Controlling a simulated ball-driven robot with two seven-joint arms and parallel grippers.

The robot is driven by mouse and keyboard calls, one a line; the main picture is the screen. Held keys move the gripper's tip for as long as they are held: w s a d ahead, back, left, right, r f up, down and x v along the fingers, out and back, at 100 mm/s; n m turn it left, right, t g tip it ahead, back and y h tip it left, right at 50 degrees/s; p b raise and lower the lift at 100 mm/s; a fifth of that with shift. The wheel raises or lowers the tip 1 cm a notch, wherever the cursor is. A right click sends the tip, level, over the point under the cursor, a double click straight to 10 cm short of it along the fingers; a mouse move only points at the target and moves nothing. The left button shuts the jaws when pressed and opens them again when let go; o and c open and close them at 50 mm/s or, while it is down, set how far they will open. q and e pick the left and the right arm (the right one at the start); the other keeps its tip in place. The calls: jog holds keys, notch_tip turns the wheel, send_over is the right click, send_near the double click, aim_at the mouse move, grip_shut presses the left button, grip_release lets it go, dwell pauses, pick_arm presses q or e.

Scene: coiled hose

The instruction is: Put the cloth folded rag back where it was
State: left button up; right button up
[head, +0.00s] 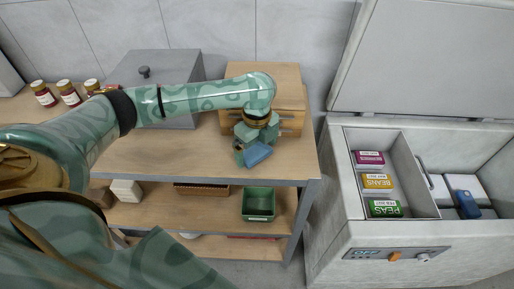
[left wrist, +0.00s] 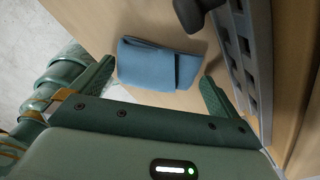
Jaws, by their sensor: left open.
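The folded rag (head: 257,154) is a blue folded cloth near the right front part of the wooden bench top. It also shows in the left wrist view (left wrist: 158,64), lying flat on the wood with a fold across its top. My left gripper (head: 246,145) is just above the rag. In the left wrist view its two green fingers (left wrist: 158,78) are apart, one toward each side of the rag, and open. I cannot tell whether they touch it. My right gripper is not in view.
A wooden box (head: 290,88) stands behind the gripper, and a grey lidded box (head: 180,68) is to its left. Several jars (head: 68,93) stand at far left. A green bin (head: 258,204) is on the shelf below. An open chest freezer (head: 335,200) stands right.

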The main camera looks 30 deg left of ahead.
aim_at(257, 150)
pick_arm(q)
notch_tip(257, 150, up, 12)
jog(key=p, duration=0.5)
jog(key=shift+f, duration=0.15)
dwell(0.9)
